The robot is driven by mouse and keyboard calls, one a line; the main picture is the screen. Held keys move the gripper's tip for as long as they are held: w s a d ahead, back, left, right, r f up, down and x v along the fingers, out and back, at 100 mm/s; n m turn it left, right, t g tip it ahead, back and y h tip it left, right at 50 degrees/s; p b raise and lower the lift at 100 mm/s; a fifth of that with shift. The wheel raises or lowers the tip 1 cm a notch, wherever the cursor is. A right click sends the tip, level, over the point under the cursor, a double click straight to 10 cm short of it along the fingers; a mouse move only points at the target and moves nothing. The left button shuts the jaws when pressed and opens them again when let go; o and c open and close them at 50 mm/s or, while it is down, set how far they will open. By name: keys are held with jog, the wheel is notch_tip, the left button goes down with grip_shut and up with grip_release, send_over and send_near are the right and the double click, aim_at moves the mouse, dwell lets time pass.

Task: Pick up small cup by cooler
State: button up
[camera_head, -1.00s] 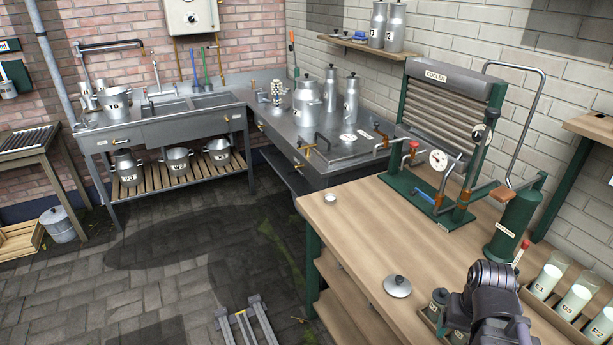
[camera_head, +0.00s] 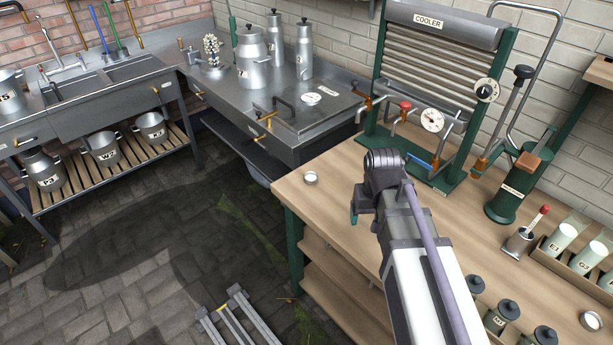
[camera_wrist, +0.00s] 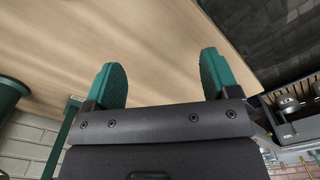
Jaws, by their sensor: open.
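A small round metal cup (camera_head: 311,178) stands on the wooden bench (camera_head: 335,182) near its left corner, to the left of the green-framed cooler (camera_head: 440,85). My gripper (camera_head: 354,214) is over the bench, to the right of the cup and nearer the camera, apart from it. In the head view my arm mostly hides the gripper, and one green fingertip shows. In the wrist view the two green fingers of my gripper (camera_wrist: 162,82) are apart with nothing between them. The wrist view shows bare wood beyond them, and the cup is not seen there.
The cooler's valves and gauge (camera_head: 431,120) stick out over the bench. A green cylinder (camera_head: 512,188), a bottle rack (camera_head: 572,262) and several dark-lidded jars (camera_head: 500,316) stand to the right. A steel counter (camera_head: 300,110) lies behind. Bare wood surrounds the cup.

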aim_at(311, 178)
jog(key=w+a+n, duration=0.3)
jog(key=w+a, duration=0.6)
jog(key=w, duration=0.4)
jog(key=w+a+n, duration=0.3)
jog(key=w+a, duration=0.5)
jog(key=w, duration=0.5)
jog(key=shift+n, duration=0.3)
notch_tip(311, 178, down, 12)
jog(key=b, duration=1.1)
jog(key=shift+w+b, duration=0.1)
jog(key=shift+b, duration=0.2)
jog(key=shift+r, duration=0.3)
jog(key=c, duration=1)
notch_tip(311, 178, up, 10)
jog(key=p, duration=1)
